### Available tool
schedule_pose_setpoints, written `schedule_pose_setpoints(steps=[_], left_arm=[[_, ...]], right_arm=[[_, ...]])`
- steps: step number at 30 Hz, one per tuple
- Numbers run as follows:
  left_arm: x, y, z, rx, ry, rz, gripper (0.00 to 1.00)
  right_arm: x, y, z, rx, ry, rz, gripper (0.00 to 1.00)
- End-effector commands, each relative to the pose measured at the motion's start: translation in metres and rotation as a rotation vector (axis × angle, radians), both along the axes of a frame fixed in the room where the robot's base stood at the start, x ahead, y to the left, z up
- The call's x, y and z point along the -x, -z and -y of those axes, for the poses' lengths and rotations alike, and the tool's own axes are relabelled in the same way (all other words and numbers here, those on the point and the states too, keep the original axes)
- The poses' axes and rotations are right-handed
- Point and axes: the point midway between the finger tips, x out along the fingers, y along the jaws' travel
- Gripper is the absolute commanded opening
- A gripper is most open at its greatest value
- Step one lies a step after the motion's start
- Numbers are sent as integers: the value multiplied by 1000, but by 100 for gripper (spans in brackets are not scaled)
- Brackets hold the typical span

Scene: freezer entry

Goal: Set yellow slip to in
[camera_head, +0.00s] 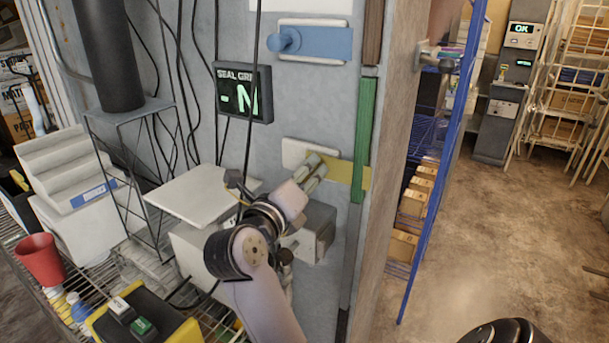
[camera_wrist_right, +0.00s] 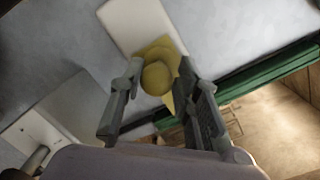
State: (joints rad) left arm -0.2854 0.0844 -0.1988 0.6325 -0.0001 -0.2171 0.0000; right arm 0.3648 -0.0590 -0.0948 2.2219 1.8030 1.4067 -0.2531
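The yellow slip (camera_head: 354,172) is a flat yellow bar with a round knob on a white backing plate, low on the grey wall panel. In the right wrist view the yellow knob (camera_wrist_right: 156,78) lies between the two fingers, with a gap on either side. My right gripper (camera_head: 312,172) is open at the slip and hides its knob in the head view; the right gripper also shows in the wrist view (camera_wrist_right: 163,90). My left gripper is not in view.
A similar blue slip (camera_head: 325,43) with a knob sits higher on the panel. A dark display (camera_head: 243,92) reading "SEAL GRI" hangs left, among black cables. A green bar (camera_head: 365,140) runs along the panel edge. A cluttered wire shelf is at left; open floor lies right.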

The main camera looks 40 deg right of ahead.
Motion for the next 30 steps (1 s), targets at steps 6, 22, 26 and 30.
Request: schedule_pose_setpoints(steps=[6,22,26,30], left_arm=[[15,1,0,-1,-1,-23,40],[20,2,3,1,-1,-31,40],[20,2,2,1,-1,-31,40],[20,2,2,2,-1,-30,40]], right_arm=[[0,0,0,0,-1,0,44],[-1,-36,-1,-1,-2,9,44],[-1,-62,0,-1,-2,9,44],[0,-84,0,-2,-2,6,44]])
